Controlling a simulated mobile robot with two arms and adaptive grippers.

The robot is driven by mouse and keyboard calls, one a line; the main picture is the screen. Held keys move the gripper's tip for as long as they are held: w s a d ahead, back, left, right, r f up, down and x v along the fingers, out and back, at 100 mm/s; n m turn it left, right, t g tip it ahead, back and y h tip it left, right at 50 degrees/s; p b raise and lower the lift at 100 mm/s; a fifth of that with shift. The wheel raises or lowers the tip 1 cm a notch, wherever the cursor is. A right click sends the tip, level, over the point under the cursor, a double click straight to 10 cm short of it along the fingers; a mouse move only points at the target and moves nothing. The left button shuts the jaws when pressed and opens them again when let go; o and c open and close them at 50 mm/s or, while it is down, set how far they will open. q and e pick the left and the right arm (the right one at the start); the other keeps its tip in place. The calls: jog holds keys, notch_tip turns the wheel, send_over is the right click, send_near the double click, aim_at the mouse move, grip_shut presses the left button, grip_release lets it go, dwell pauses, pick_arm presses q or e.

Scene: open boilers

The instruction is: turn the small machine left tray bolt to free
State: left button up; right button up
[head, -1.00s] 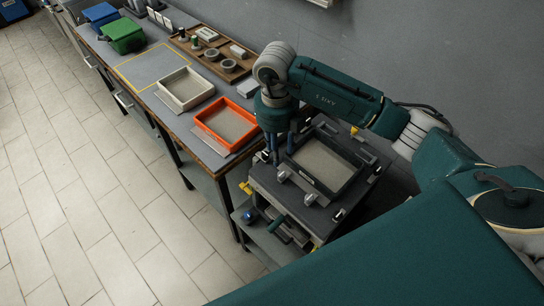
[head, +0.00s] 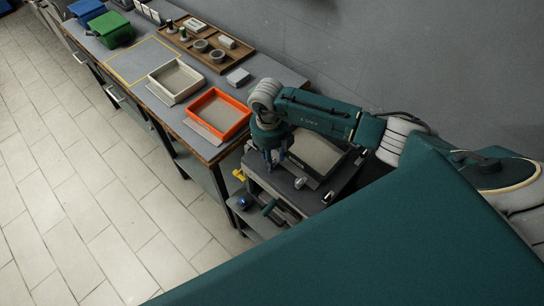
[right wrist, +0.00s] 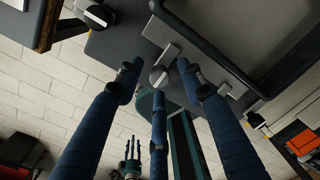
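The small machine (head: 256,186) is a dark grey box at the right end of the bench, with a dark-framed tray (head: 318,153) on top. My right gripper (head: 274,163) is over its front left corner and hides the left bolt in the head view. In the right wrist view, the bolt (right wrist: 158,76) is a pale round knob beside a grey bar. My right gripper's three blue fingers (right wrist: 158,78) stand apart around the knob; contact cannot be told. My left gripper (right wrist: 131,160) shows small in the right wrist view, fingers apart and empty.
An orange tray (head: 240,126) and a cream tray (head: 163,95) stand on the bench to the left. A wooden tray (head: 240,65) with small parts lies behind them. The tiled floor (head: 90,200) in front is clear.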

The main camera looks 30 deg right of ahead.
jog(key=c, duration=0.6)
grip_shut()
jog(key=shift+f+n+b, duration=0.1)
jog(key=shift+n+b, duration=0.2)
jog(key=shift+b, duration=0.1)
jog(key=shift+f+n+b, duration=0.1)
jog(key=shift+n+b, duration=0.5)
jog(key=shift+b, duration=0.1)
jog(key=n+b, duration=1.3)
jog(key=b, duration=0.2)
jog(key=shift+d+t, duration=0.15)
jog(key=shift+t, duration=0.15)
pick_arm(q)
notch_tip(320, 180, down, 20)
jog(key=s+b, duration=0.1)
jog(key=b, duration=0.1)
jog(key=shift+s+b, duration=0.3)
jog(key=shift+b, duration=0.1)
pick_arm(e)
jog(key=shift+r+n, duration=0.2)
jog(key=shift+n, duration=1.4)
pick_arm(q)
jog(key=shift+f, duration=0.15)
pick_arm(e)
jog(key=shift+r, duration=0.1)
jog(key=o, duration=0.6)
grip_release()
jog(key=shift+y, duration=0.3)
